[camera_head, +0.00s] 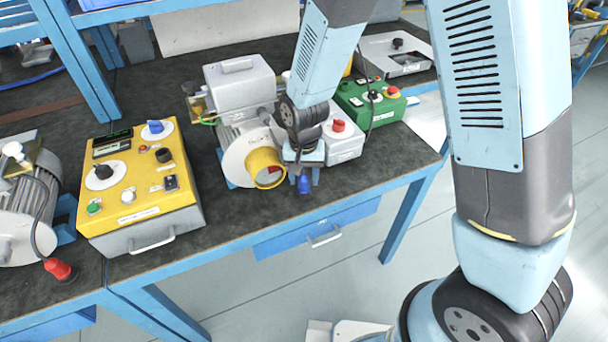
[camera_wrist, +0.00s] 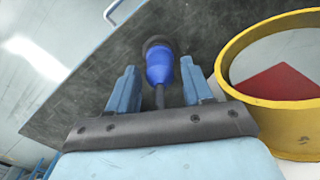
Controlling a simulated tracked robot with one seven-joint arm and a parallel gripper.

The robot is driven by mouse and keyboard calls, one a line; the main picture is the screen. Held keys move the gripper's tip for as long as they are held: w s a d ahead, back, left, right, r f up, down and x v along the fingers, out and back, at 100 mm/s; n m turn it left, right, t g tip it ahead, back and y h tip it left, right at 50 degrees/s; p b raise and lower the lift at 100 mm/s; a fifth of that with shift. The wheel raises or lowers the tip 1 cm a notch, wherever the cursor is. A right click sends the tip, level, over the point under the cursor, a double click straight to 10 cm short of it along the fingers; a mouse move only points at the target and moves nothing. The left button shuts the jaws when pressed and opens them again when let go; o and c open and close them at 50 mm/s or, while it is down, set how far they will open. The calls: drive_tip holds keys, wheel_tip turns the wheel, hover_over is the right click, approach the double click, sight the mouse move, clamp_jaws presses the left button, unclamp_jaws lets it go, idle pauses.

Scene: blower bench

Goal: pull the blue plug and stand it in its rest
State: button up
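The blue plug (camera_head: 304,185) is near the front edge of the bench, just right of the blower's yellow outlet ring. In the wrist view the blue plug (camera_wrist: 160,66) has a dark collar at its far end and a dark cable running back toward my gripper. My gripper (camera_head: 304,178) points down at it from above. In the wrist view my gripper (camera_wrist: 160,82) is open, its two fingers on either side of the plug with a gap at each side. I cannot make out the rest, or whether the plug sits in something.
The blower's yellow ring (camera_wrist: 232,85) is close beside the right finger. A grey box with a red knob (camera_head: 342,142) and a green box (camera_head: 368,104) stand to the right. A yellow control box (camera_head: 140,190) and a red plug (camera_head: 60,270) are left. The bench front has bare room.

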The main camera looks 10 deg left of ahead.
drive_tip(key=shift+o, duration=0.5)
drive_tip(key=shift+r, duration=0.25)
wheel_tip(320, 180, up, 13)
drive_tip(key=shift+r, duration=0.1)
idle(0.4)
